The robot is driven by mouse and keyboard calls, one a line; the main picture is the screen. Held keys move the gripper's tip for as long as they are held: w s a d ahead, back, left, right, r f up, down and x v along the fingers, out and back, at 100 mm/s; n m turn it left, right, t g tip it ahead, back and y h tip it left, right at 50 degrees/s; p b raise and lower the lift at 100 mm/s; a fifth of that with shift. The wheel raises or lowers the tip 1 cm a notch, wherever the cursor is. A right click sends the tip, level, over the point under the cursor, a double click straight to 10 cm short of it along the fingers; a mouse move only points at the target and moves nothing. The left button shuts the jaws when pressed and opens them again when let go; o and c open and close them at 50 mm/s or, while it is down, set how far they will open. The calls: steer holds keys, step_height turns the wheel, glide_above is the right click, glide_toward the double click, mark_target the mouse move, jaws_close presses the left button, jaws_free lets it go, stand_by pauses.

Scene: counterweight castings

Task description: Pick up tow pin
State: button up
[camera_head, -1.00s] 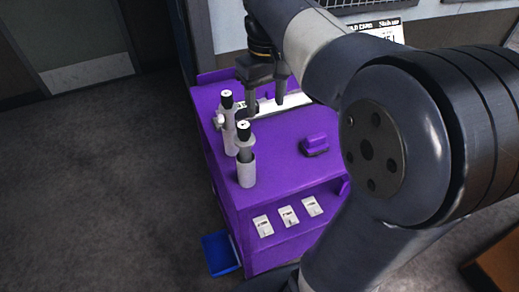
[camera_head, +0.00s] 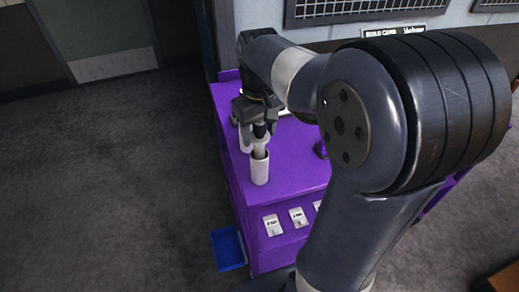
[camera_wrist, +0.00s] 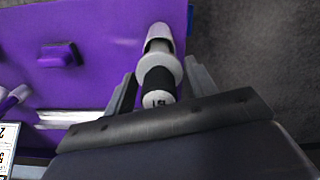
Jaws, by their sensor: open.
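The likely tow pin (camera_head: 261,146) stands upright in a white tube holder (camera_head: 260,171) near the front left of the purple cart top. In the wrist view the pin (camera_wrist: 158,86) shows a black grip, a pale marked end cap and a pale round collar, with the holder (camera_wrist: 159,32) beyond it. My gripper (camera_head: 258,132) is at the upper part of the pin. In the wrist view its open jaws (camera_wrist: 162,92) lie one on each side of the black grip, with a visible gap on the right. Contact on the left is unclear.
A second white fitting (camera_head: 244,139) stands close behind, mostly hidden by my gripper. A purple block (camera_wrist: 60,54) sits on the cart top (camera_head: 292,158). White labels (camera_head: 273,225) line the cart front. A blue bin (camera_head: 228,249) is on the floor. Open floor lies left.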

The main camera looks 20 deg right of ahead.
steer(key=shift+f, duration=0.9)
steer(key=shift+c, duration=0.2)
steer(key=c, duration=0.7)
steer(key=shift+r, duration=0.1)
steer(key=shift+c, duration=0.2)
steer(key=shift+r, duration=0.15)
step_height(320, 180, up, 18)
steer(key=shift+p, duration=0.45)
